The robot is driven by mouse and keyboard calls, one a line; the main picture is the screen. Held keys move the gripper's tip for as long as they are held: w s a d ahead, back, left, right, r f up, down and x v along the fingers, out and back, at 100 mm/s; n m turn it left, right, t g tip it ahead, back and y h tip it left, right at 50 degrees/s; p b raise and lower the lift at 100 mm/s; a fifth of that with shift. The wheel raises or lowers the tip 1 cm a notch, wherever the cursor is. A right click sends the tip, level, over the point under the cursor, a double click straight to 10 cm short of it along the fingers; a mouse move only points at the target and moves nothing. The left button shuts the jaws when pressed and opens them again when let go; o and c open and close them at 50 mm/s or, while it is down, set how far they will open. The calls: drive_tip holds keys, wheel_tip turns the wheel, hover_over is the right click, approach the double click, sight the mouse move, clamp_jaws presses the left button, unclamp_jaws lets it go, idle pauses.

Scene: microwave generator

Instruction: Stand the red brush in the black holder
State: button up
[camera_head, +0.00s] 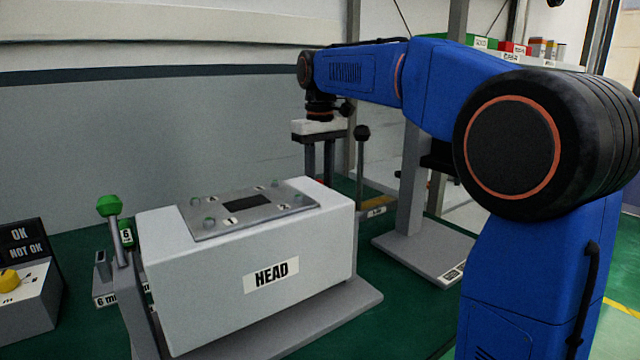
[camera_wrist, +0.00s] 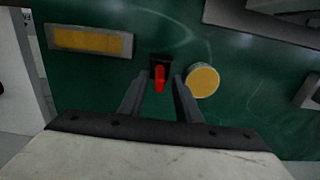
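My gripper (camera_head: 319,180) points down behind the white HEAD box; its fingertips are partly hidden by the box in the head view. In the wrist view, my gripper (camera_wrist: 160,77) has its two dark fingers apart. The red brush (camera_wrist: 160,80) lies between the fingertips in that view, with gaps visible on both sides. A bit of red shows low by the fingers in the head view (camera_head: 320,182). The black holder (camera_wrist: 159,60) is a small dark block at the red brush's far end. I cannot tell whether the brush sits inside it.
The HEAD box (camera_head: 245,250) stands close in front of my gripper. A yellow-topped round piece (camera_wrist: 203,81) is just right of the fingers, and a grey tray with a yellow inside (camera_wrist: 90,41) is at upper left. A grey stand (camera_head: 420,250) rises at the right.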

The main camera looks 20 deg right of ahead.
wheel_tip(320, 180, up, 11)
idle(0.4)
drive_tip(key=shift+s+f, duration=0.1)
drive_tip(key=shift+s, duration=0.05)
